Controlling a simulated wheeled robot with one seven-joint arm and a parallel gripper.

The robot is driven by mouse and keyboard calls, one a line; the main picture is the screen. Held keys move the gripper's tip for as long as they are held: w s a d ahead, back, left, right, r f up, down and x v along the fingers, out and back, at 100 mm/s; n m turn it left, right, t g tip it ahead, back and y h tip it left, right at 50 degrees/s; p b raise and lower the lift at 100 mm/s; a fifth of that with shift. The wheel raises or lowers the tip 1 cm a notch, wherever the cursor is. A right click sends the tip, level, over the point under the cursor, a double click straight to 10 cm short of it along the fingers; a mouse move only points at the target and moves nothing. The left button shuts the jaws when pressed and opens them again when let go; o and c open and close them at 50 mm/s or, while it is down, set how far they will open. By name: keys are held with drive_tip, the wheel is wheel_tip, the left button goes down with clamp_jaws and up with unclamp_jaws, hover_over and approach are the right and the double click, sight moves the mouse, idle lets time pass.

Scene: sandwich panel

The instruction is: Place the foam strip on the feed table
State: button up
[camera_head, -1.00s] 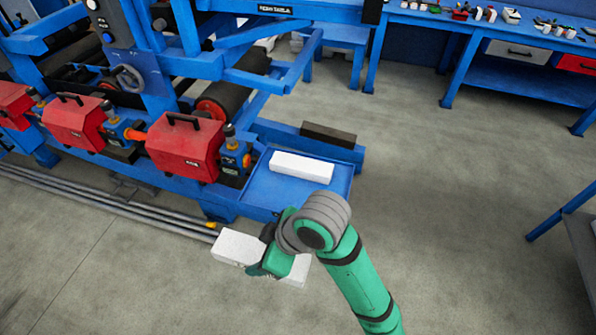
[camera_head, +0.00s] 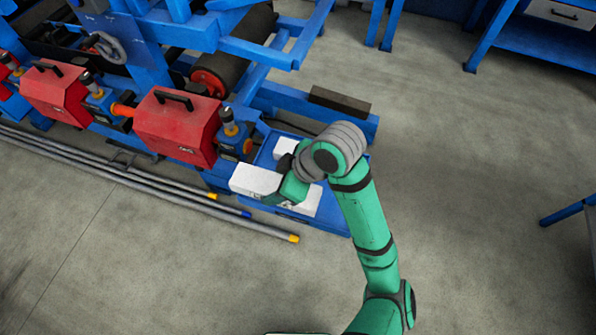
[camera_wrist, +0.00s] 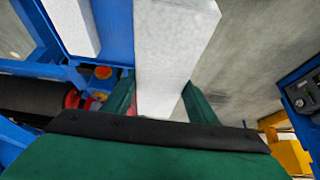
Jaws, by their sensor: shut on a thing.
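My gripper (camera_head: 288,188) is shut around the middle of a white foam strip (camera_head: 254,180). The strip's ends stick out on both sides, and in the wrist view the strip (camera_wrist: 176,48) lies between the two green fingers (camera_wrist: 158,98). In the head view the held strip overlaps the near part of the blue feed table (camera_head: 334,221); its height above it is hard to tell. A second white strip (camera_head: 286,147) lies on the table farther back, partly hidden by my wrist. It also shows in the wrist view (camera_wrist: 74,24), apart from the held strip.
A red box with a black handle (camera_head: 178,128) and blue machine frame stand left of the table. A dark block (camera_head: 339,100) lies on the blue beam behind it. Long grey rods (camera_head: 150,185) lie at the left. Floor to the right is open.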

drive_tip(key=w+d+f, duration=0.1)
drive_tip(key=w+f, duration=0.1)
drive_tip(key=w+d+f, duration=0.1)
drive_tip(key=w+f, duration=0.1)
drive_tip(key=w, duration=0.1)
drive_tip(key=w+d+f, duration=0.1)
drive_tip(key=w+f, duration=0.1)
drive_tip(key=w, duration=0.1)
drive_tip(key=shift+d+f, duration=0.1)
drive_tip(key=shift+f, duration=0.25)
drive_tip(key=shift+w+d+f, duration=0.4)
drive_tip(key=shift+f, duration=0.2)
drive_tip(key=shift+w+d+f, duration=0.1)
drive_tip(key=shift+f, duration=1.55)
drive_tip(key=shift+f, duration=0.15)
drive_tip(key=o, duration=0.8)
drive_tip(key=shift+o, duration=0.2)
